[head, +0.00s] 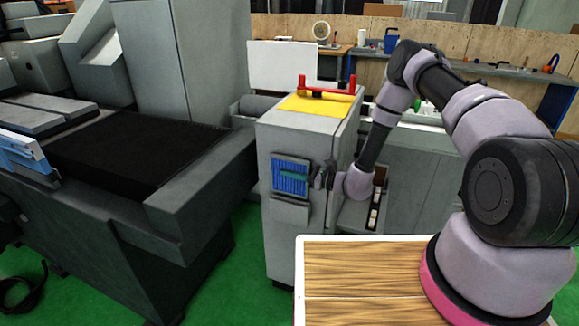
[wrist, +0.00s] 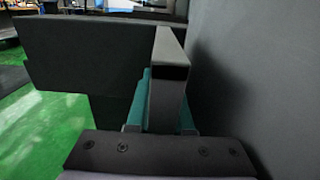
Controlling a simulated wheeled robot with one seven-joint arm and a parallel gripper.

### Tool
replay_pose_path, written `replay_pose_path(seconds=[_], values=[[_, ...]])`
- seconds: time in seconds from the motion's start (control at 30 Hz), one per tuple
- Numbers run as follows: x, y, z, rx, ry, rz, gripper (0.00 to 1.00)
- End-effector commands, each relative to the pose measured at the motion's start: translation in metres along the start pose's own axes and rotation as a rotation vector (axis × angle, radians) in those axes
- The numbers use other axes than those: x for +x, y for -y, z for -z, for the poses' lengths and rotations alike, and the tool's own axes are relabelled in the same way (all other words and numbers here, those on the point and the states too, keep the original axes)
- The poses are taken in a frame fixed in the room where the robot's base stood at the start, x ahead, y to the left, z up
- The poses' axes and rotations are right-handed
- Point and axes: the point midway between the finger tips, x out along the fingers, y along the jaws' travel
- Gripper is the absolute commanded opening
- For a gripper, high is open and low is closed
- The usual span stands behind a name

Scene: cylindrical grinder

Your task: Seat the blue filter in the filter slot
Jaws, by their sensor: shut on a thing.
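The blue filter (head: 290,184), a ribbed rectangular block, is upright at the slot in the front of the grey cabinet (head: 280,245). Its edges line up with the slot opening, but I cannot tell how deep it sits. My gripper (head: 298,176) reaches in from the right, along the cabinet front, and its teal fingers cross the filter's face. In the wrist view my gripper (wrist: 163,120) has its teal fingers on both sides of a grey bar (wrist: 166,85), shut on it. The filter's blue face is not visible in that view, and the slot interior is hidden.
A sloping ledge (head: 289,214) juts out below the slot. A yellow plate with a red handle (head: 326,88) lies on the cabinet top. The large grey machine (head: 190,190) stands to the left, with green floor (head: 225,270) between. In the wrist view a grey wall (wrist: 260,70) is close on the right.

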Motion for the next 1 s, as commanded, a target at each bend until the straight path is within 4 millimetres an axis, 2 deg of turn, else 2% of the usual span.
replay_pose_path(seconds=[0.3, 1.0], values=[[0.000, 0.000, 0.020, 0.000, 0.000, 0.000, 0.00], [0.000, 0.000, 0.022, 0.000, 0.001, 0.000, 0.00]])
